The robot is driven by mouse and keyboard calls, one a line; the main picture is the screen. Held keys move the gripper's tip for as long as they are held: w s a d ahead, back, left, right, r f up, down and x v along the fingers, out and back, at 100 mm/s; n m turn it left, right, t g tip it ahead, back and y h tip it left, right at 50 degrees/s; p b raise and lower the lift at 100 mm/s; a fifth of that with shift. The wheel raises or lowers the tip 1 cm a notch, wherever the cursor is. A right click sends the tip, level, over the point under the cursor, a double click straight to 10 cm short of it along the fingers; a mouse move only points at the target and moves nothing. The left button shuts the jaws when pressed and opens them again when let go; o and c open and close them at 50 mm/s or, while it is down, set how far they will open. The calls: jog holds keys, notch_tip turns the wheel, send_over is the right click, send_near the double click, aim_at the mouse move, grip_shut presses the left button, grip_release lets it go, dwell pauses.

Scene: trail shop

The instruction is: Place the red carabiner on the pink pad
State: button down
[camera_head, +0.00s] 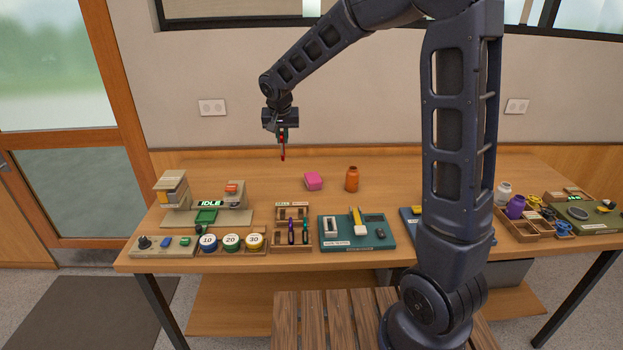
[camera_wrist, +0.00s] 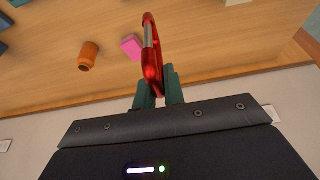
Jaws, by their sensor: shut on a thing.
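The red carabiner (camera_wrist: 151,60) is held between the fingers of my gripper (camera_wrist: 158,92), which is shut on it. In the wrist view it sticks out beyond the fingertips, its silver gate facing left. In the head view my gripper (camera_head: 282,140) hangs above the rear left part of the table, and the carabiner (camera_head: 283,154) points down, clear of the tabletop. The pink pad (camera_head: 314,181) lies flat on the table, lower than and to the right of the carabiner. It also shows in the wrist view (camera_wrist: 132,47), just left of the carabiner and apart from it.
An orange bottle (camera_head: 352,179) stands right of the pink pad. A scale-like station reading IDLE (camera_head: 209,204), round weights (camera_head: 231,242) and a tool rack (camera_head: 291,226) fill the front left. A green tray (camera_head: 357,232) lies at front centre.

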jog(key=w+d+r, duration=0.1)
jog(key=w+d, duration=0.4)
jog(key=w, duration=0.4)
jog(key=w+d+r, duration=0.1)
jog(key=w+d, duration=0.4)
jog(key=w, duration=0.4)
send_over(313, 175)
notch_tip(313, 175, down, 20)
jog(key=shift+f, duration=0.2)
jog(key=shift+f, duration=0.1)
jog(key=c, duration=1.5)
grip_release()
